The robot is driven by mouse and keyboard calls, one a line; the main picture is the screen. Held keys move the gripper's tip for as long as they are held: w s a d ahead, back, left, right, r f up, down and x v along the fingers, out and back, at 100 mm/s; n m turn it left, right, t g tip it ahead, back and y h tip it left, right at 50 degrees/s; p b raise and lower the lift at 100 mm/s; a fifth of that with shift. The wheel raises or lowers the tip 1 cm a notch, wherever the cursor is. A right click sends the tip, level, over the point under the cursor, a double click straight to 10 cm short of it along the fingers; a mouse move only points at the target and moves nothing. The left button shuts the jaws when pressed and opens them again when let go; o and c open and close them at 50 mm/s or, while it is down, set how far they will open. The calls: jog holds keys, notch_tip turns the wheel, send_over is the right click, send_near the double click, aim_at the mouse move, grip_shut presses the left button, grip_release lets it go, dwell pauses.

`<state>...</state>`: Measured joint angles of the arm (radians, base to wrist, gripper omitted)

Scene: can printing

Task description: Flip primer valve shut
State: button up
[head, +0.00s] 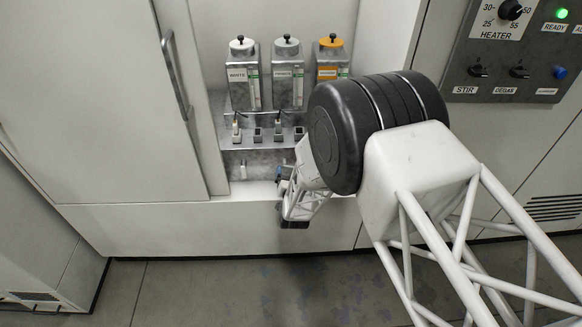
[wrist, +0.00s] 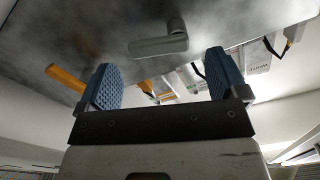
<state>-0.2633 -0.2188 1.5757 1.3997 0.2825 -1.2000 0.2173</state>
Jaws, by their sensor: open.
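In the wrist view a grey valve lever (wrist: 160,45) hangs from the metal panel, ahead of and between my fingers, apart from both. It is in line with the middle tank (head: 284,85), which has a grey cap; its label is too small to read, so I cannot confirm that it is the primer. My gripper (wrist: 163,66) is open and empty, its two blue pads wide apart. In the head view my gripper (head: 281,178) is below the tank shelf, and my arm partly hides the right side. The grey lever does not show clearly there.
An orange lever (wrist: 66,77) is left of my fingers in the wrist view. A white lever (head: 243,169) is left of my gripper in the head view. White-capped (head: 242,75) and orange-capped (head: 330,60) tanks flank the middle one. A control panel (head: 520,50) is at upper right.

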aim_at(291, 160)
jog(key=shift+w, duration=1.95)
jog(key=c, duration=0.9)
